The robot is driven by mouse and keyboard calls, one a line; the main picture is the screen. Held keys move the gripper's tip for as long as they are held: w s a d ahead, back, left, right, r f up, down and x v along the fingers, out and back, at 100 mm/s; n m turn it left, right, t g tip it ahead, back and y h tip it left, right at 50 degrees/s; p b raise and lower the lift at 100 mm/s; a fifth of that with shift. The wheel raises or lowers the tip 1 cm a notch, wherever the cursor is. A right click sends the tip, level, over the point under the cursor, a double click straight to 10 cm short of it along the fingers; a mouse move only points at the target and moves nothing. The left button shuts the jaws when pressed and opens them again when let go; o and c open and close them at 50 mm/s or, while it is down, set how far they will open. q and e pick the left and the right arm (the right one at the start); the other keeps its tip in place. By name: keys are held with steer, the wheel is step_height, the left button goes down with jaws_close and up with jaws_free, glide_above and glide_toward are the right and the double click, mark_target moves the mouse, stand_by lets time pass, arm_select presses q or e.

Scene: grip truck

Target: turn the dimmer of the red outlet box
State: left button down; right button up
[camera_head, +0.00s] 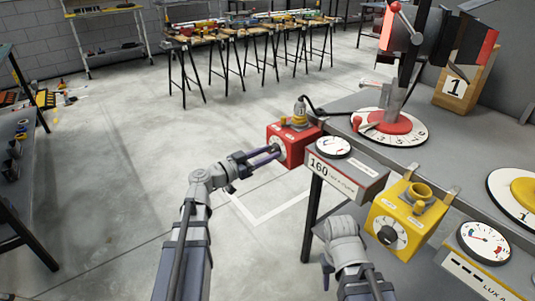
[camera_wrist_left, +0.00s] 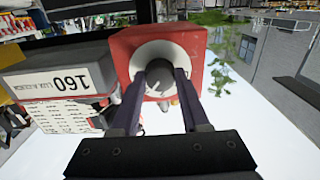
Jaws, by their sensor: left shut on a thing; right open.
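The red outlet box (camera_head: 299,146) is mounted at the left end of the grey workbench, with a socket on top. In the left wrist view the red box (camera_wrist_left: 125,42) fills the upper middle. The fingers partly hide the plate. My right gripper (camera_head: 327,268) is open, low in front of the bench, apart from the boxes.
A meter reading 160 (camera_head: 345,175) sits just right of the red box. A yellow outlet box (camera_head: 405,215) with a black knob and another meter (camera_head: 483,243) are further right. Floor left is open.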

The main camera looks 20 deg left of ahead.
arm_select(q)
steer(key=shift+n, duration=0.3)
steer(key=n, duration=0.4)
steer(key=shift+n, duration=0.4)
steer(key=n, duration=1.2)
steer(key=shift+r+n, duration=0.1)
steer(key=shift+n, duration=0.3)
steer(key=n, duration=0.5)
steer(key=shift+n, duration=0.4)
steer(key=shift+c, duration=2)
jaws_free()
steer(key=v, duration=0.8)
